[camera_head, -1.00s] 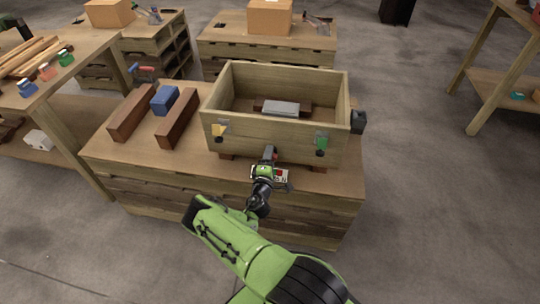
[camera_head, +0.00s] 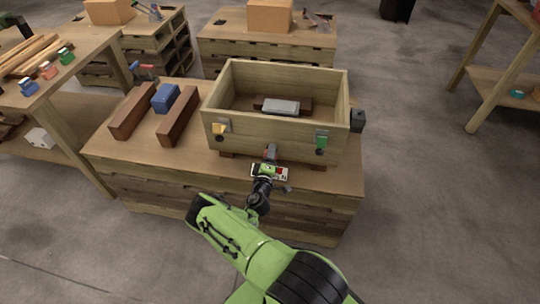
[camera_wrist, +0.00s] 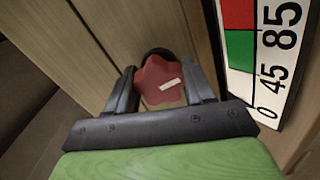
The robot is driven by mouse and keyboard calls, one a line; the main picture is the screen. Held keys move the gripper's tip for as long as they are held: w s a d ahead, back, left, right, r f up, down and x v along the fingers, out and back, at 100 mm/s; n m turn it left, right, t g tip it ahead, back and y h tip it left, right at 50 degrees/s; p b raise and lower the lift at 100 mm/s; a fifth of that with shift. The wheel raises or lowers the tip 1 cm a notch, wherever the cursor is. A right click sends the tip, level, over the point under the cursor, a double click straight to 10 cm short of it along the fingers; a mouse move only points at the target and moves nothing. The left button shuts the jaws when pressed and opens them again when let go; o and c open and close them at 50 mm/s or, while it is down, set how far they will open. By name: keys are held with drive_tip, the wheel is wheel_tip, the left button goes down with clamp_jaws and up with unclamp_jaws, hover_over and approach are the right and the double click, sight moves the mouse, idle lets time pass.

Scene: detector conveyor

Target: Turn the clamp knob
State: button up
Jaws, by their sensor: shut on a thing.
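The red, star-shaped clamp knob (camera_wrist: 163,80) with a pale mark on it sits between my fingers in the wrist view. My gripper (camera_wrist: 165,88) is shut on it, one dark finger on each side. A dark ring shows behind the knob. In the head view my gripper (camera_head: 270,158) is at the front wall of the wooden box (camera_head: 231,146), and the knob is mostly hidden there. A white scale plate (camera_wrist: 270,60) with red and green fields and the numbers 0, 45 and 85 is right of the knob in the wrist view.
Yellow (camera_head: 219,129) and green (camera_head: 321,142) clamps hang on the box front. A grey block (camera_head: 281,106) lies inside the box. Brown beams (camera_head: 178,117) and a blue block (camera_head: 166,97) lie left of it on the workbench (camera_head: 120,157). The floor to the right is clear.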

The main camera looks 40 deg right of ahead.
drive_tip(key=shift+w+a, duration=0.1)
drive_tip(key=shift+a, duration=0.05)
drive_tip(key=o, duration=1)
drive_tip(key=p+v, duration=0.4)
drive_tip(key=v, duration=1.1)
drive_tip(key=shift+s+a+p, duration=0.25)
drive_tip(key=shift+p, duration=0.05)
